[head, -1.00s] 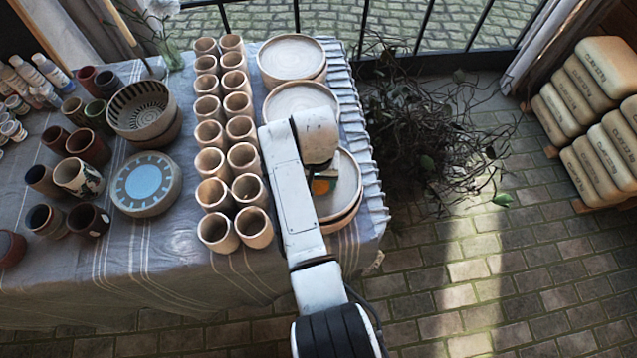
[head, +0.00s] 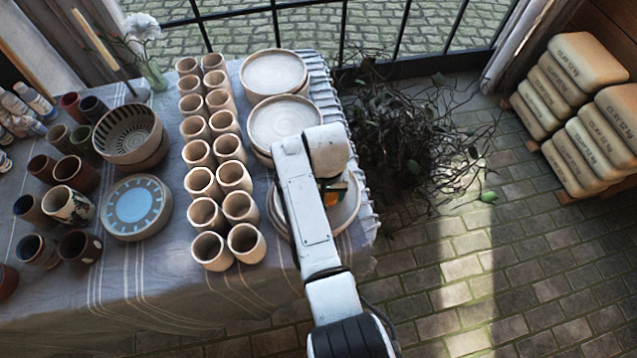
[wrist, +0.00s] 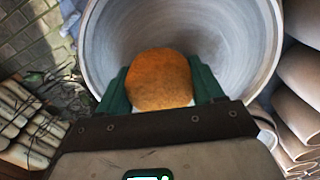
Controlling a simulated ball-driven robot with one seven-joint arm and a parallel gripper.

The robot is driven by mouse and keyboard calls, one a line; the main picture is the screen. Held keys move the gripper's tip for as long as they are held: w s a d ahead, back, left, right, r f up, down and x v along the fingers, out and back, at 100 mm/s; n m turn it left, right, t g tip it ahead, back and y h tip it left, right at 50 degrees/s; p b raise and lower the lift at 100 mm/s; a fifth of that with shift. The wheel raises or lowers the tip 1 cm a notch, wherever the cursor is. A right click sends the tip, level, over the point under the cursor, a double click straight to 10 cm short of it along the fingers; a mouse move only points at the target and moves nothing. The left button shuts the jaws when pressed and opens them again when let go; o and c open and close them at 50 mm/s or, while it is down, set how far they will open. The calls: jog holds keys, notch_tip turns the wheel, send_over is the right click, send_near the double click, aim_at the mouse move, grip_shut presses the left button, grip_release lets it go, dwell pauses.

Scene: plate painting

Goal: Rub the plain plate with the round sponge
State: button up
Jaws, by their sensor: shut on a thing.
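The round orange sponge (wrist: 160,80) is held between the green fingers of my gripper (wrist: 160,88) in the wrist view. Behind it is the plain grey plate (wrist: 235,45), filling the upper part of that view. In the head view the plain plate (head: 347,208) is the nearest of the pale plates at the table's right side, partly hidden by my arm. A bit of the orange sponge (head: 331,198) shows over this plate. Whether the sponge touches the plate cannot be told.
Two more stacks of plain plates (head: 275,72) stand behind. Rows of clay cups (head: 203,182) stand close on the left. A blue painted plate (head: 137,207) and a striped bowl (head: 130,135) lie farther left. Dry branches (head: 415,140) lie beyond the table's right edge.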

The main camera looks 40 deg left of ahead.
jog(key=shift+a+b, duration=1.15)
jog(key=shift+a, duration=0.25)
jog(key=shift+a+r, duration=0.15)
jog(key=shift+a, duration=0.25)
jog(key=shift+s, duration=0.1)
jog(key=shift+r, duration=0.1)
notch_tip(320, 180, up, 6)
jog(key=p, duration=0.5)
jog(key=shift+p, duration=0.3)
jog(key=shift+r, duration=1.45)
